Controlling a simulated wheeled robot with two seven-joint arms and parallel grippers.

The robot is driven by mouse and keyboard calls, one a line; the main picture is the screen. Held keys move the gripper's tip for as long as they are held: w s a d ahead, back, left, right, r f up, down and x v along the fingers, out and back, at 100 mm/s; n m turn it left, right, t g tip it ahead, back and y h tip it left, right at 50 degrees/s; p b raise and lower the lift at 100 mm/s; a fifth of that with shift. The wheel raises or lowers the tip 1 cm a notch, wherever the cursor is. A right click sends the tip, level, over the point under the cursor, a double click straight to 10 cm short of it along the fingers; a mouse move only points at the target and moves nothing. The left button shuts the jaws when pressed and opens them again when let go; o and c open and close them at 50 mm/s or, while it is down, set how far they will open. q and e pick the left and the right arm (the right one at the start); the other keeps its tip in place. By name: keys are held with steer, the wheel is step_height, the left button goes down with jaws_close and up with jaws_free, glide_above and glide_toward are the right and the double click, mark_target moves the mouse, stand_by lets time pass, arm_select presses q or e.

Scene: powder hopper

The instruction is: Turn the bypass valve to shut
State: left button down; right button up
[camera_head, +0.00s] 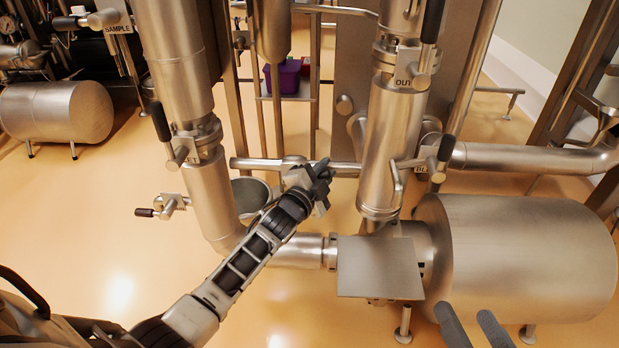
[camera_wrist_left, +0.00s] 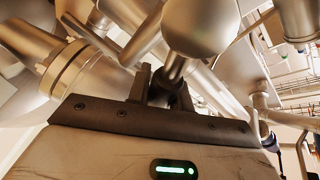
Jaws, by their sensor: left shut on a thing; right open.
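The gripper hides most of the handle in the head view. My right gripper (camera_head: 466,314) is open and empty at the bottom right.
A flat steel plate (camera_head: 380,267) and a large horizontal drum (camera_head: 525,258) lie below right.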

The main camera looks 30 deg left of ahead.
arm_select(q)
steer(key=s+a+r+n+t+y, duration=0.1)
steer(key=a+n, duration=0.1)
steer(key=n, duration=0.2)
steer(key=a+r+n+t+y, duration=0.1)
steer(key=a+r+n+y, duration=0.1)
steer(key=n, duration=0.3)
steer(key=s+a+r+n+t+y, duration=0.1)
steer(key=a+n+t, duration=0.1)
steer(key=n, duration=0.3)
steer(key=shift+s+a+r+y, duration=0.15)
steer(key=shift+s+r+y, duration=0.15)
steer(key=shift+s+r, duration=0.05)
steer(key=shift+s+a+n+y, duration=0.2)
steer(key=shift+a+n+y, duration=0.4)
steer(key=shift+n, duration=0.6)
steer(key=shift+s+a+n, duration=0.1)
steer(key=shift+a+n, duration=0.15)
steer(key=shift+n, duration=0.05)
arm_select(e)
steer(key=shift+w+r, duration=0.1)
steer(key=shift+r, duration=0.05)
arm_select(q)
steer(key=shift+a, duration=0.1)
steer(key=c, duration=1.3)
jaws_free()
steer(key=shift+s, duration=0.1)
steer(key=shift+o, duration=0.2)
steer(key=shift+d+r, duration=0.1)
steer(key=shift+d, duration=0.15)
